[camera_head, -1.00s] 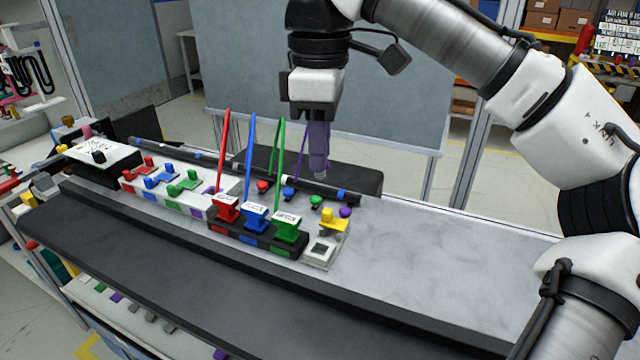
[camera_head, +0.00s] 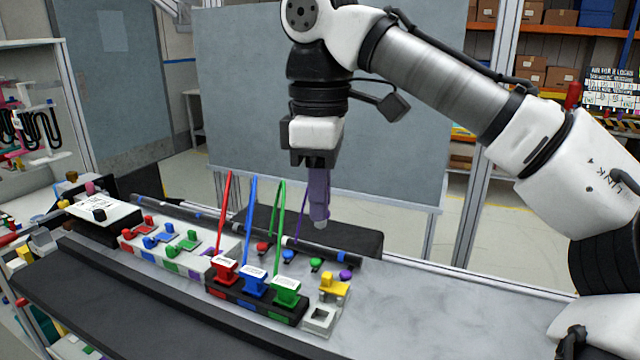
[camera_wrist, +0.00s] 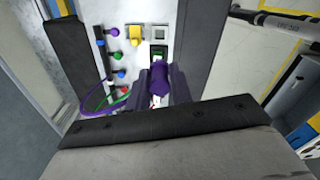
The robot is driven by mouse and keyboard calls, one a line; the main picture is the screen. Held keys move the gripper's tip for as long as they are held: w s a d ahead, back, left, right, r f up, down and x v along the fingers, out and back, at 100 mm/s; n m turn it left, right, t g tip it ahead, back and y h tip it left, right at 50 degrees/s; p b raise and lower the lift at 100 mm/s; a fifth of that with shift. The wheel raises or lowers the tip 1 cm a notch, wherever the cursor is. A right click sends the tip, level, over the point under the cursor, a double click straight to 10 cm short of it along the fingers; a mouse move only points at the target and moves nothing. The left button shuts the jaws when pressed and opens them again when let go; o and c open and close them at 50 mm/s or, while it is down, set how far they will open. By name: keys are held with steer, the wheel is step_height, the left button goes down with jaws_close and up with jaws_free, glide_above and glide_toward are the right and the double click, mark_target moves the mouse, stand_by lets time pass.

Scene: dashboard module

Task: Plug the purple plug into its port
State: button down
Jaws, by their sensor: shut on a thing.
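My gripper (camera_head: 317,168) is shut on the purple plug (camera_head: 319,196). It holds the plug upright in the air above the back part of the bench, with the pale tip pointing down. In the wrist view the purple plug (camera_wrist: 159,78) shows between the fingers, over the green plug end. A pale square socket with a dark opening (camera_head: 321,317) sits at the right end of the plug row, just right of the green plug (camera_head: 286,290). It also shows in the wrist view (camera_wrist: 160,32). No purple mark is visible on it. A purple cable (camera_head: 301,215) rises behind the row.
Red (camera_head: 224,268) and blue (camera_head: 254,282) plugs stand left of the green one, with cables rising. A yellow piece (camera_head: 334,287) stands behind the socket. Small coloured knobs, including a purple one (camera_head: 346,275), line the back. The bench right of the socket is clear.

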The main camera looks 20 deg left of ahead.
step_height(320, 180, down, 8)
steer(key=b, duration=0.2)
steer(key=shift+f+b, duration=0.2)
steer(key=shift+b, duration=0.2)
steer(key=w+a+p, duration=0.2)
steer(key=a+p, duration=0.3)
steer(key=a, duration=0.7)
steer(key=w+a+p, duration=0.3)
steer(key=a+p, duration=0.3)
steer(key=a, duration=0.7)
stand_by(0.5)
steer(key=shift+f, duration=0.1)
steer(key=shift+f+b, duration=0.85)
steer(key=shift+f, duration=1.9)
